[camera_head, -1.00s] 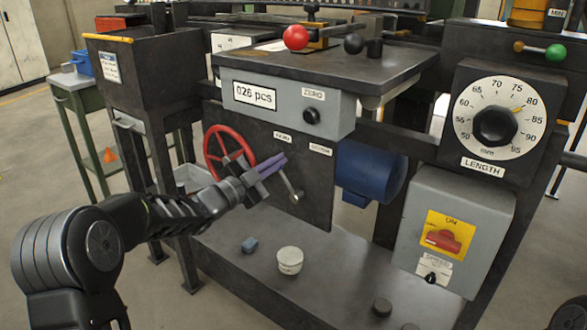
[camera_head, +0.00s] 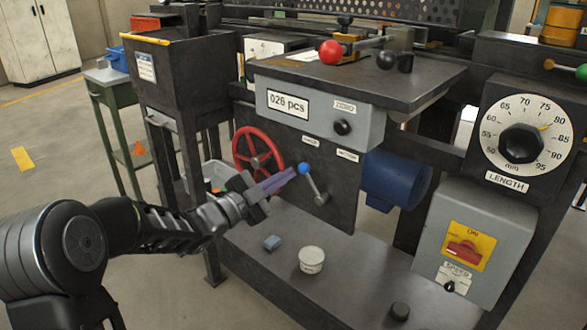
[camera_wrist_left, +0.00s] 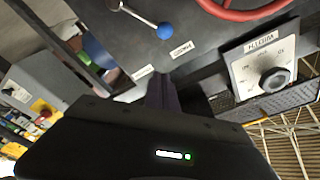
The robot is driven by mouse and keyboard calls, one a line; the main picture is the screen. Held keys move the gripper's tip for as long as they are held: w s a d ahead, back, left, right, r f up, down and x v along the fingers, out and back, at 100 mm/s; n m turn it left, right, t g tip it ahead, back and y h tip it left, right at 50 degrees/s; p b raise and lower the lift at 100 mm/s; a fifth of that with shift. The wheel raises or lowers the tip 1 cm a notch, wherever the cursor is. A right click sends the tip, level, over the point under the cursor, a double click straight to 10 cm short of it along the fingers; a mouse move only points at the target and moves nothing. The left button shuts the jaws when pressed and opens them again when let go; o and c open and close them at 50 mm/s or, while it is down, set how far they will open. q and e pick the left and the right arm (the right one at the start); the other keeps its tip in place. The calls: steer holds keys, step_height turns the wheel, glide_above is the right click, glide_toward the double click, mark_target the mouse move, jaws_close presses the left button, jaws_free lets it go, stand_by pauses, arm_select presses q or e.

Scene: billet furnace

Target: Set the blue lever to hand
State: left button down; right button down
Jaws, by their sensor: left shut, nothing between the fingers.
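The blue lever is a metal arm with a blue ball knob (camera_head: 305,169), pivoting on the dark machine front. It leans up and to the left, its knob below the left of two small white labels (camera_head: 310,141). The right label (camera_head: 347,155) seems to read MOTOR; the left is too small to read surely. My left gripper (camera_head: 292,174) has its purple fingers shut and empty, their tips just left of the knob in the head view. In the left wrist view the knob (camera_wrist_left: 165,30) shows clear beyond the fingers (camera_wrist_left: 162,90). My right gripper is out of view.
A red handwheel (camera_head: 258,150) stands behind and left of my gripper. A counter box (camera_head: 310,110) overhangs above the lever. A blue motor (camera_head: 397,180) is to the right.

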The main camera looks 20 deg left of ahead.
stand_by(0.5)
